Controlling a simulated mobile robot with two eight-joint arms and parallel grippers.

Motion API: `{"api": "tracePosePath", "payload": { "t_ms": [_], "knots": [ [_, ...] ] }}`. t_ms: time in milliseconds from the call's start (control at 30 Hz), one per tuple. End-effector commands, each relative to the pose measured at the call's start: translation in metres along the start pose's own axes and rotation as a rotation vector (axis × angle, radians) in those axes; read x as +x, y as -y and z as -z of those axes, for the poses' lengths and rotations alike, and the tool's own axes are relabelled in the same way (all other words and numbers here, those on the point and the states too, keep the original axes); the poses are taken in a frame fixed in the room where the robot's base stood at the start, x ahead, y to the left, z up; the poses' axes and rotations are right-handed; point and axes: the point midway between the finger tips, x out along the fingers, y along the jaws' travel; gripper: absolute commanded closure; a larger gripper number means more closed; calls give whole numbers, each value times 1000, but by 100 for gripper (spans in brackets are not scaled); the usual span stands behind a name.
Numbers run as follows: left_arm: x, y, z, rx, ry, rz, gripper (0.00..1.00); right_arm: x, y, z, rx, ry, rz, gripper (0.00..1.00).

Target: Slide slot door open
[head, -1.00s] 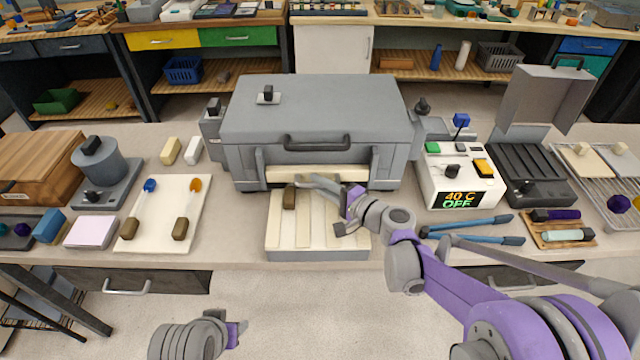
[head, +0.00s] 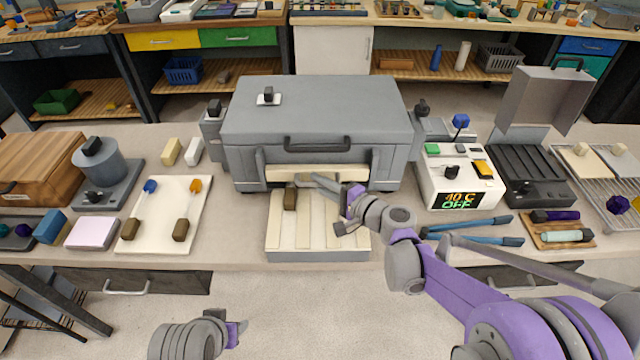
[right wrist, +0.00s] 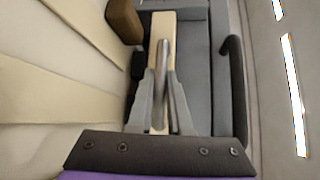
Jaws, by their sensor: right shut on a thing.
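The grey box-shaped machine (head: 320,112) stands mid-bench, with a cream slot door (head: 280,172) low in its front. The door is a cream strip in the right wrist view (right wrist: 168,22). My right gripper (head: 318,180) is in front of the door. In the right wrist view its fingers (right wrist: 161,85) are closed around a slim grey bar (right wrist: 162,55) lying over the strip, seemingly the door's handle. The fingers hide part of the strip. My left gripper (head: 241,329) is low in the head view, away from the bench; its jaw opening is unclear.
A cream slatted tray (head: 320,235) with a brown knob (head: 290,197) lies under my right gripper. A dark bar handle (head: 317,144) juts from the machine above the door. A white device (head: 430,190) and blue-handled tools (head: 470,226) are to the right.

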Motion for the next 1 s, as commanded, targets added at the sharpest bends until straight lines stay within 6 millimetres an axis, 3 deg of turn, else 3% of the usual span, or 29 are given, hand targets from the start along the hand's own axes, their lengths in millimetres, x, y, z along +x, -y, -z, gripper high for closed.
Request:
{"api": "tracePosePath", "payload": {
  "t_ms": [100,200,467,500,633,1000],
  "knots": [
    [-15,0,12,0,-8,0,50,-4,26,-4,-1,0,3,100],
    [-21,0,17,0,-12,0,50,-5,38,-5,-1,0,2,100],
    [-19,0,15,0,-11,0,50,-5,35,-5,0,0,1,100],
    [-19,0,15,0,-11,0,50,-5,35,-5,0,0,1,78],
    [-19,0,15,0,-11,0,50,-5,35,-5,0,0,1,54],
    [-18,0,15,0,-11,0,50,-10,35,-5,0,-1,1,53]
  ]
}}
